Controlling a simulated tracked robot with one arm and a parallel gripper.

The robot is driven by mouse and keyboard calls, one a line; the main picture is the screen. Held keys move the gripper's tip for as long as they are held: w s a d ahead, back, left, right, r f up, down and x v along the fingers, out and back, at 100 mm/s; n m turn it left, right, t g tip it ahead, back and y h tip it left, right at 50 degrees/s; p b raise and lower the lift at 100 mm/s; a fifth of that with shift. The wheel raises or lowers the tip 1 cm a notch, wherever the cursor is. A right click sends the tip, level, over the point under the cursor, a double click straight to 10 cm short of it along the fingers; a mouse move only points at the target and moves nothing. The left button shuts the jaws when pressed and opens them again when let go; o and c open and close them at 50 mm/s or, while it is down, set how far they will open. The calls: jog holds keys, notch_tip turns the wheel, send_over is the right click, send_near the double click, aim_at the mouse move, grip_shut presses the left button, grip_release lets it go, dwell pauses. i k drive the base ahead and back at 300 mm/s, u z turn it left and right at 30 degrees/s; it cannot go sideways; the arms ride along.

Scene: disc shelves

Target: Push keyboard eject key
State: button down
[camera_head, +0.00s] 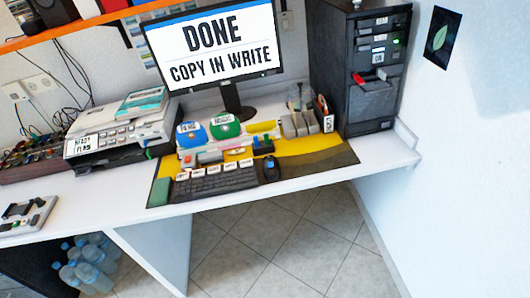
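The dark keyboard (215,183) lies near the front edge of the white desk, on a yellow and dark mat (320,160). Several white labelled keys run along its back row. Their lettering is too small to read, so I cannot tell which one is the eject key. The monitor (212,42) behind it reads "DONE" and "COPY IN WRITE". My gripper is not in view. Nothing shows in front of the keyboard or touching it.
A black mouse (271,169) sits right of the keyboard. Blue and green labelled round items (224,127) stand behind it. A printer (118,132) is at left, a black tower (367,65) at right. Water bottles (88,262) stand under the desk. Tiled floor (290,240) in front is clear.

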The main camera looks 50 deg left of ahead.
aim_at(233, 166)
jog(key=u, duration=0.4)
jog(key=i, duration=0.95)
jog(key=u, duration=0.75)
